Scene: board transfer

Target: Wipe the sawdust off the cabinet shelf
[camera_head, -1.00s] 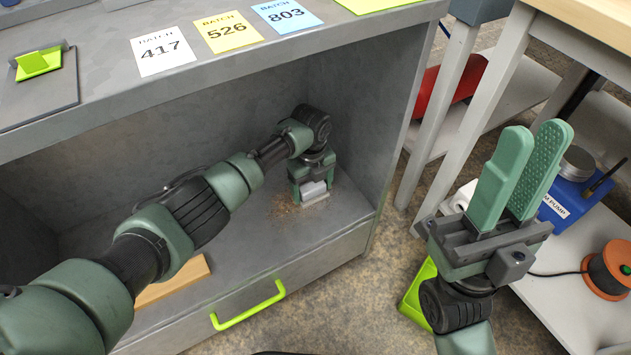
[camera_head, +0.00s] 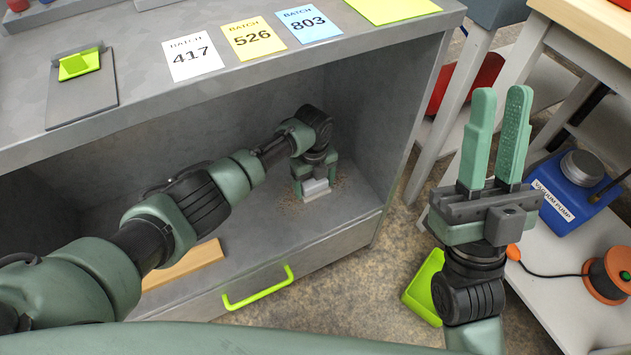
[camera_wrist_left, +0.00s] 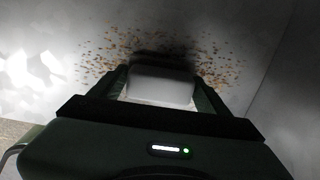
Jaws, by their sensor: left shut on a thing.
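My left gripper (camera_head: 316,187) reaches into the grey cabinet and is shut on a pale block-shaped wiper (camera_head: 315,188), which is down at the shelf surface. The wiper also shows between the fingers in the left wrist view (camera_wrist_left: 160,84). Sawdust (camera_wrist_left: 120,45) lies on the shelf on both sides of the wiper and beyond it. In the head view it is a thin brown scatter (camera_head: 343,184) around the gripper. The cabinet shelf (camera_head: 255,240) is grey. My right gripper (camera_head: 496,140) is outside the cabinet at the right, empty, its two green fingers apart and pointing up.
A wooden board (camera_head: 185,265) lies on the shelf, left of the wiper. The cabinet's right wall (camera_head: 400,140) stands close to my left gripper. A green drawer handle (camera_head: 258,288) juts out below. A blue vacuum pump (camera_head: 570,192) and an orange reel (camera_head: 606,275) sit at right.

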